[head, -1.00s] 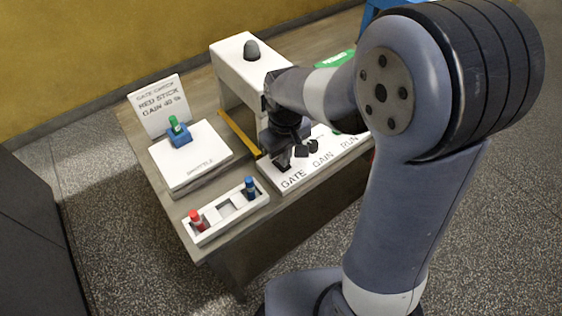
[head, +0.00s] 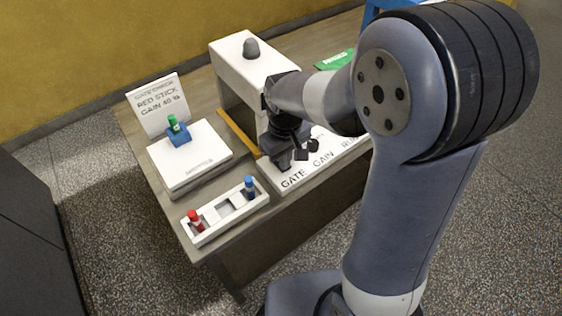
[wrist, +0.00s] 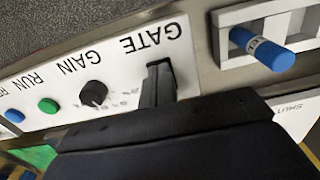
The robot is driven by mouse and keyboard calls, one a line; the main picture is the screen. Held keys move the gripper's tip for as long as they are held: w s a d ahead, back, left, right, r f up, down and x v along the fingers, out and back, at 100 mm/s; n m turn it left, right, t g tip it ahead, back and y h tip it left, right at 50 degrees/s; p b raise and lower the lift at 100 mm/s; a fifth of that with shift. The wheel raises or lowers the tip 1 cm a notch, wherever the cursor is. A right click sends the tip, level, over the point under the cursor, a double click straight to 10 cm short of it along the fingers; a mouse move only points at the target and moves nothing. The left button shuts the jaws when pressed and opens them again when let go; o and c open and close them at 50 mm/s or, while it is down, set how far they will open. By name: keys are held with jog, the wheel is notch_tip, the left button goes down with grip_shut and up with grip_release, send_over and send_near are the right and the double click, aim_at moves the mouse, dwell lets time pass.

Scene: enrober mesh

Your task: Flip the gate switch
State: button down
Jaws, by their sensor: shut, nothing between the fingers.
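The white control panel (head: 274,177) carries the labels GATE, GAIN and RUN along its front. In the wrist view the panel (wrist: 55,85) appears upside down, with the GATE label (wrist: 153,35), a black gain knob (wrist: 93,94) and green and blue buttons. My gripper (head: 285,163) is shut and empty, low over the GATE end of the panel. In the wrist view a dark upright shape (wrist: 158,86) stands beside the GATE label. I cannot tell finger from switch there. The switch's position and any contact are unclear.
A green stick (head: 173,123) stands in a blue holder on a white box (head: 180,171). A white housing (head: 228,66) stands behind the panel.

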notch_tip(320, 180, up, 7)
jog(key=p, duration=0.6)
dwell(0.3)
jog(key=shift+f, duration=0.15)
notch_tip(320, 180, down, 7)
jog(key=b, duration=0.6)
jog(key=shift+r, duration=0.2)
